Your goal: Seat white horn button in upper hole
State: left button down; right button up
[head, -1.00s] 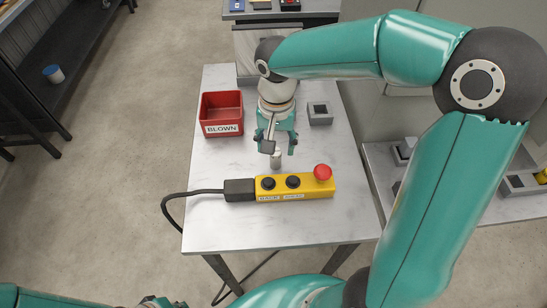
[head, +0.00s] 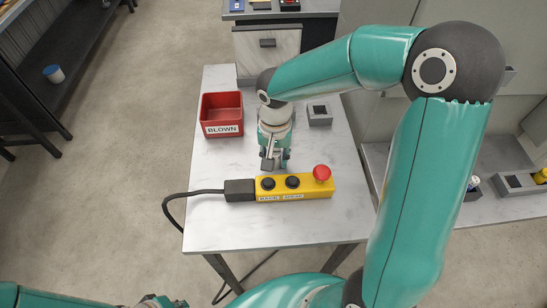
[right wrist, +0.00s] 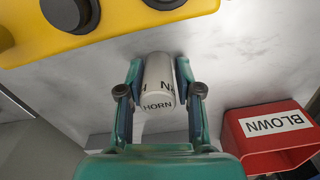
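The white horn button (right wrist: 158,85) is a small pale cylinder marked HORN, upright on the table. My right gripper (right wrist: 160,88) is lowered around it, with a finger against each side; in the head view the right gripper (head: 273,163) hides the button. The yellow control box (head: 318,188) lies just in front, with two round black fittings (head: 268,184) (head: 292,182) and a red mushroom button (head: 322,173). I cannot tell whether the black fittings are open holes. Part of my left gripper (head: 160,302) shows at the bottom edge; its fingers are unclear.
A red bin (head: 222,115) marked BLOWN stands at the back left of the table (head: 225,228). A grey block (head: 319,114) with a dark recess is at the back right. A black cable (head: 172,207) runs off the box's left end. The table's front is clear.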

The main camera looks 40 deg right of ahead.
grip_shut()
jog(key=shift+r, duration=0.1)
